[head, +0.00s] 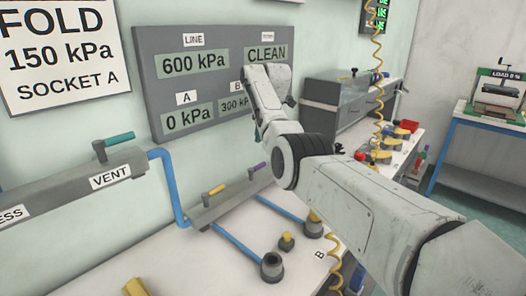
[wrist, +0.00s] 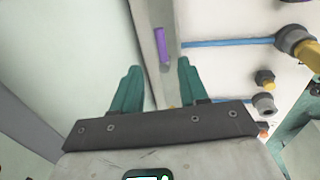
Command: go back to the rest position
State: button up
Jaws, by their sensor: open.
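My arm (head: 350,195) reaches in from the lower right of the head view. Its end is raised in front of the gauge panel, over the bench, and its fingers are mostly hidden there. In the wrist view my gripper (wrist: 158,68) has two teal fingers spread apart with nothing between them. A purple lever handle (wrist: 161,46) shows beyond the fingertips in the wrist view, apart from them. The same purple handle (head: 257,167) stands on the valve block below my arm's end in the head view.
The gauge panel (head: 150,85) hangs on the wall close behind my arm's end. The bench (head: 180,262) carries a teal lever (head: 119,137), a yellow lever (head: 216,189), blue hoses (head: 172,190) and a socket (head: 272,265). A coiled yellow hose (head: 377,75) hangs right of my arm.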

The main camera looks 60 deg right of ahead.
jog(key=shift+s+r, duration=0.2)
jog(key=shift+r, duration=0.65)
